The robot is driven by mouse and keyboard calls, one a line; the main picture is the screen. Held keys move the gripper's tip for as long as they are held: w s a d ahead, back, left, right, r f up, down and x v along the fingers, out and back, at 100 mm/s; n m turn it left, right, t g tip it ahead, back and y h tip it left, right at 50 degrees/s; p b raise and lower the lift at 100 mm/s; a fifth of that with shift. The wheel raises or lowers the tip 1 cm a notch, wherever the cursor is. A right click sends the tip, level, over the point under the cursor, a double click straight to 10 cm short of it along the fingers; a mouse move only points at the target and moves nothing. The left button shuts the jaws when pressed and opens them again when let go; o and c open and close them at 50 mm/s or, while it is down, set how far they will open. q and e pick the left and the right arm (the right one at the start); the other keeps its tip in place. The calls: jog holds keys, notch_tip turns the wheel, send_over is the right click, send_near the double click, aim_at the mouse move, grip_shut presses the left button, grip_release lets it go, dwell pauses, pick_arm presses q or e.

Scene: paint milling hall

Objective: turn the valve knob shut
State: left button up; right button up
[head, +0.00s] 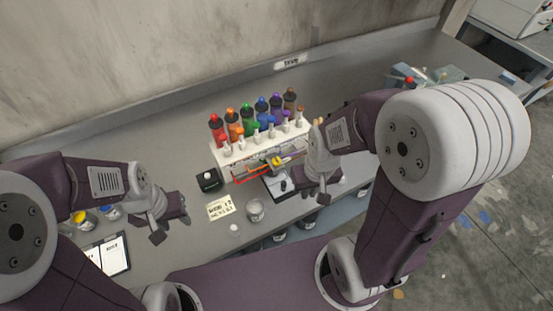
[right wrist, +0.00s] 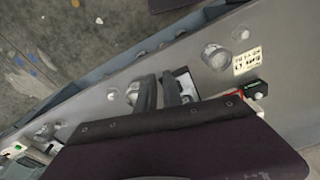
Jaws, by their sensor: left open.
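A white dispenser rack (head: 224,158) holds several coloured bottles, with a row of pale taps along its front. A small yellow part (head: 277,161), which looks like a valve knob, sits low at its right front; I cannot tell how far it is turned. My right gripper (head: 309,191) is just right of and in front of it, apart from it, with its fingers spread. In the right wrist view the two dark fingers (right wrist: 162,92) have a gap between them and hold nothing I can see. My left gripper (head: 168,227) is open and empty, left of the rack.
A glass jar (head: 255,210), a label card (head: 220,208) and a black box (head: 209,180) stand on the grey bench in front of the rack. A clipboard (head: 115,254) lies at the left. A wall runs behind. The bench between my left gripper and the card is clear.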

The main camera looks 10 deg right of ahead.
jog(key=o, duration=0.5)
jog(key=shift+s+n, duration=0.3)
jog(key=shift+n, duration=0.2)
jog(key=shift+o, duration=0.7)
jog(key=shift+s+r+n+g, duration=0.1)
jog(key=shift+r+n+g, duration=0.25)
jog(key=shift+n, duration=0.55)
jog(key=w+r+n, duration=0.4)
jog(key=w+n, duration=0.1)
jog(key=w, duration=0.1)
jog(key=n+b, duration=0.4)
jog(key=n, duration=0.1)
send_near(276, 160)
jog(key=shift+g, duration=0.25)
jog(key=f, duration=0.8)
jog(key=shift+w+f, duration=0.2)
jog(key=shift+f, duration=0.1)
grip_shut()
